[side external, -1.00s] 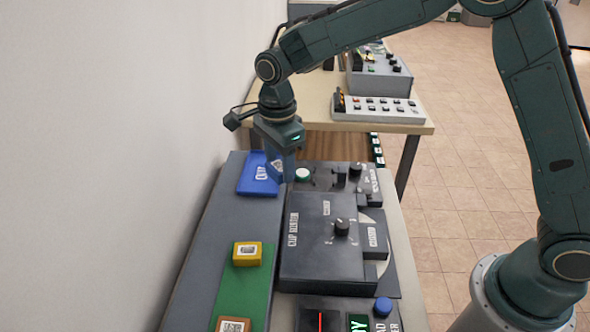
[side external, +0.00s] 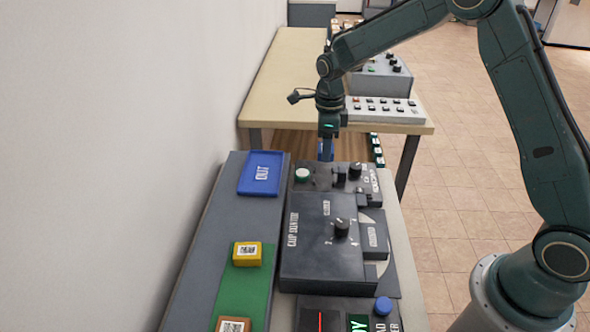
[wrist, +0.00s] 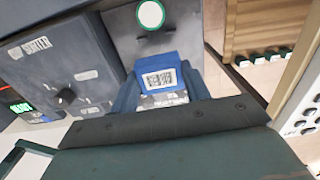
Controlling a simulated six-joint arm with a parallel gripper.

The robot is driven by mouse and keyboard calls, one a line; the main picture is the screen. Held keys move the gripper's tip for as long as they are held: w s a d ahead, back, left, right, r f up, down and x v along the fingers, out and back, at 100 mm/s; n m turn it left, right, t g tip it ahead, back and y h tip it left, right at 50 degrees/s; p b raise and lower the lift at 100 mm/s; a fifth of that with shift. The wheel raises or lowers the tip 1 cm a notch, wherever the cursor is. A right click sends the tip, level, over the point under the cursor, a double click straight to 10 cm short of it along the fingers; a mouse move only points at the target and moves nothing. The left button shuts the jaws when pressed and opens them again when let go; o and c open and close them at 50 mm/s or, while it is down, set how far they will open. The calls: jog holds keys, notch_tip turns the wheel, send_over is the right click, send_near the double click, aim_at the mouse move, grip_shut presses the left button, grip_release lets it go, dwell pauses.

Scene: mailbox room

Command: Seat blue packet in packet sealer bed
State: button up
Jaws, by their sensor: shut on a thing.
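My gripper (side external: 327,150) is shut on the blue packet, which shows as a small blue patch at the fingertips in the side view. In the wrist view, the blue packet (wrist: 158,77) has a white label with a dark code and sits between the blue-grey fingers. The gripper points down near the far end of the dark machine with a white button (side external: 303,175). That button has a green ring in the wrist view (wrist: 151,14). I cannot read for certain which machine is the packet sealer, and its bed cannot be made out.
A blue tray (side external: 262,158) lies at left on the grey bench strip. A yellow block (side external: 247,254) and an orange-brown block (side external: 233,325) sit on a green strip. A dark sorter box with a knob (side external: 318,262) stands nearer. A wooden table (side external: 272,85) stands behind.

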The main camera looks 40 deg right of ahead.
aim_at(324, 178)
jog(key=shift+f, duration=0.65)
jog(key=shift+f, duration=0.2)
jog(key=shift+f, duration=1.85)
jog(key=shift+f, duration=1.05)
dwell(0.3)
jog(key=o, duration=1.3)
jog(key=shift+r, duration=0.15)
